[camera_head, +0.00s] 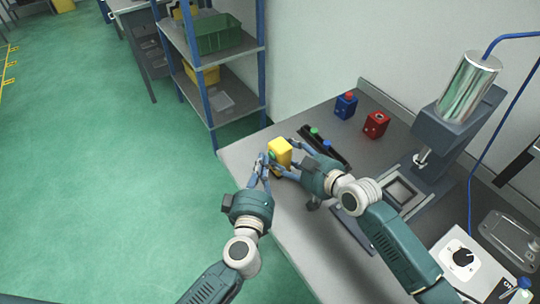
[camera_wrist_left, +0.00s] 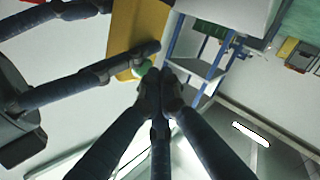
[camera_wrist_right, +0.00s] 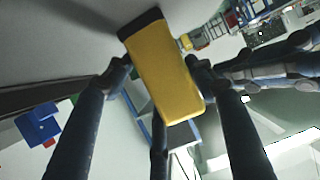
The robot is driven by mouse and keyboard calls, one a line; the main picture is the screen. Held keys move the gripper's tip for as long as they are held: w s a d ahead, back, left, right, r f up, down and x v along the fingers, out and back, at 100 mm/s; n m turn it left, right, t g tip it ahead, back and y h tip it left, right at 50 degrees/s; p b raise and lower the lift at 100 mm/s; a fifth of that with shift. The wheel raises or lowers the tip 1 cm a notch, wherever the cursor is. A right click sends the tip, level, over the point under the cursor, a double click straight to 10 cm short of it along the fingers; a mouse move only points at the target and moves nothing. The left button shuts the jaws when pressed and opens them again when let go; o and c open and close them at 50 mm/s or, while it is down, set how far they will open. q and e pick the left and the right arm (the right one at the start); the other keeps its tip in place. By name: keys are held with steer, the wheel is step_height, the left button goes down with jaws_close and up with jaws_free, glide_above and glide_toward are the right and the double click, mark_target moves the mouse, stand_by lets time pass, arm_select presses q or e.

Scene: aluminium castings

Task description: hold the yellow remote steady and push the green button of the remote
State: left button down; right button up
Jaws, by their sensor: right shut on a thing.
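The yellow remote (camera_head: 281,148) is a block near the left edge of the grey table. My right gripper (camera_head: 294,156) is shut on it. In the right wrist view the remote (camera_wrist_right: 165,72) sits between the fingers, with a dark end at the top. The green button (camera_head: 272,155) faces my left gripper (camera_head: 264,161). In the left wrist view the fingertips (camera_wrist_left: 161,77) are together and empty. They lie right beside the green button (camera_wrist_left: 143,69); whether they touch it I cannot tell. A right finger partly covers the remote there.
Behind the remote lies a black strip (camera_head: 326,147) with green and blue buttons. A blue box (camera_head: 346,106) and a red box (camera_head: 376,125) stand at the back. A press (camera_head: 452,130) stands to the right. A shelf (camera_head: 210,60) is beyond the table's left end.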

arm_select(q)
steer(key=shift+w+d, duration=0.35)
stand_by(0.5)
steer(key=shift+s, duration=0.1)
steer(key=shift+s+a, duration=0.55)
steer(key=shift+a, duration=0.15)
steer(key=shift+s+a, duration=0.8)
steer(key=shift+a, duration=0.2)
steer(key=shift+s+a, duration=0.8)
steer(key=shift+a, duration=0.15)
arm_select(e)
steer(key=o, duration=1.3)
steer(key=shift+o, duration=0.2)
